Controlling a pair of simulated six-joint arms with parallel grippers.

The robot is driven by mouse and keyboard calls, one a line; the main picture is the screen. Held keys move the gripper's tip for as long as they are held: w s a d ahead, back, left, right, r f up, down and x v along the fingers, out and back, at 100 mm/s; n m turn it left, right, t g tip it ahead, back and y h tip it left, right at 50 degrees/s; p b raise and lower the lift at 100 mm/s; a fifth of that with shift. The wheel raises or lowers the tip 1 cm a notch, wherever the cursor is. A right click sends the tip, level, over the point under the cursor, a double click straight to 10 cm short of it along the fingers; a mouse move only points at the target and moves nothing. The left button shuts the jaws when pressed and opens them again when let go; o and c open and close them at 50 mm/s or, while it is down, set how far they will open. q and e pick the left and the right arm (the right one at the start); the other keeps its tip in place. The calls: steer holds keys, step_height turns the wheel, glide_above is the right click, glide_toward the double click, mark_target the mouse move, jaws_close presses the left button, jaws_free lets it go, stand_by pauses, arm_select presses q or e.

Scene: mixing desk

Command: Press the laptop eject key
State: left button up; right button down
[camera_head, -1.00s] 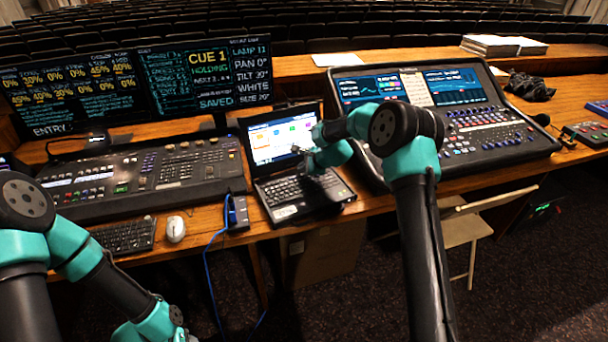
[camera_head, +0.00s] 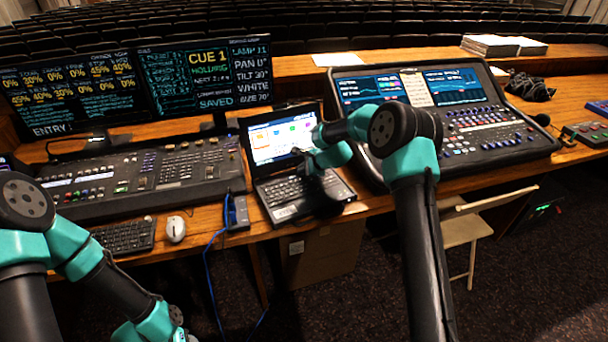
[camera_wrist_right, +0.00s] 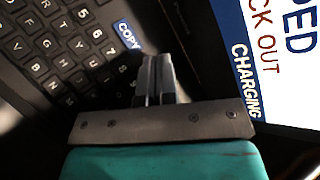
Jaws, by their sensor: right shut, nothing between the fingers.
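The open laptop (camera_head: 283,212) stands on the desk between two consoles, its lit screen (camera_head: 262,146) facing me. My right gripper (camera_head: 298,152) is over the back of its keyboard, near the lower part of the screen. Dark letter and number keys (camera_wrist_right: 55,50) lie to the left, and the screen (camera_wrist_right: 270,70) with the word CHARGING is at the right. I cannot make out a key marked eject.
A fader console (camera_head: 150,180) is left of the laptop, a larger mixing console (camera_head: 470,125) right of it. A white mouse (camera_head: 175,229), a keyboard (camera_head: 125,236) and a small box with a blue cable (camera_head: 237,213) lie at the front edge.

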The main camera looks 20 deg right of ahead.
stand_by(0.3)
steer(key=shift+r, duration=0.75)
steer(key=shift+r, duration=0.1)
steer(key=shift+r, duration=2.4)
